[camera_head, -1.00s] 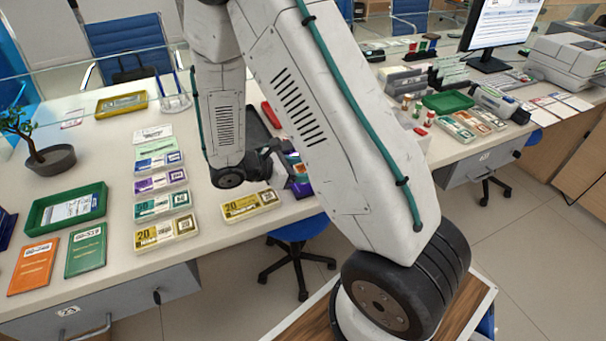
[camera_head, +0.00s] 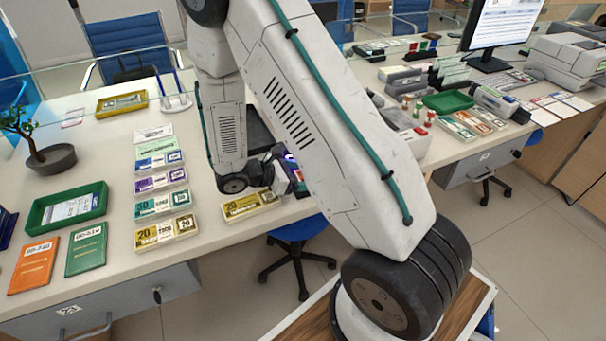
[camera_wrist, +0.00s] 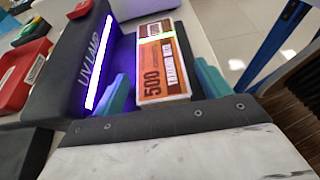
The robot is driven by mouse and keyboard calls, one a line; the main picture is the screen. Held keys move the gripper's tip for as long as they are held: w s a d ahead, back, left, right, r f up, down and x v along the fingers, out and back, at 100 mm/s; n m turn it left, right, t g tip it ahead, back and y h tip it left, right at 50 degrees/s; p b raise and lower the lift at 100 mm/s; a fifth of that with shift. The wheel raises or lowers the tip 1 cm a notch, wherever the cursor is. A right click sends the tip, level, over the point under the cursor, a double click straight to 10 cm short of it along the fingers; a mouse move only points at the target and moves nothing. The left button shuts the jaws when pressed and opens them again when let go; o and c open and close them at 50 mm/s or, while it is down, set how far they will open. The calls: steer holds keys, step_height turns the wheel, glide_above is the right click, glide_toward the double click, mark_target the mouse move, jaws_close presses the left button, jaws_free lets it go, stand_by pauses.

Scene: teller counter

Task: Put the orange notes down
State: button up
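The orange notes (camera_wrist: 163,72) are a banded bundle marked 500, face up between my gripper's two teal fingers in the wrist view. My gripper (camera_wrist: 163,86) looks shut on the bundle's long sides, though narrow dark strips show beside it. The UV lamp (camera_wrist: 66,62), a dark housing with a bright violet tube, stands close to the left. A patch on the notes glows yellow-green. In the head view my gripper (camera_head: 292,176) is low over the counter's front edge, partly hidden by my arm; a violet glow shows beside it. Whether the notes touch the counter is unclear.
A yellow 20 bundle (camera_head: 250,205) lies just left of my gripper. Teal, purple, blue and green bundles stand in a column left of it, with another yellow bundle (camera_head: 167,232) in front. A red tray (camera_wrist: 22,68) lies beyond the lamp. Bare counter (camera_head: 215,228) lies between the yellow bundles.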

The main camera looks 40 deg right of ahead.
steer(key=shift+r, duration=0.1)
steer(key=v, duration=1.1)
steer(key=shift+a+r, duration=0.15)
steer(key=shift+a, duration=0.15)
steer(key=s+a+r+m+t+y, duration=0.2)
steer(key=s+r+m+y, duration=0.4)
steer(key=s+r, duration=0.5)
steer(key=s+a+r+m+t+y, duration=0.2)
steer(key=s+r+m+y, duration=0.5)
steer(key=s+r, duration=0.4)
steer(key=shift+s+r+m+t, duration=0.2)
steer(key=shift+r+m+t, duration=0.4)
steer(key=shift+m, duration=0.3)
stand_by(0.8)
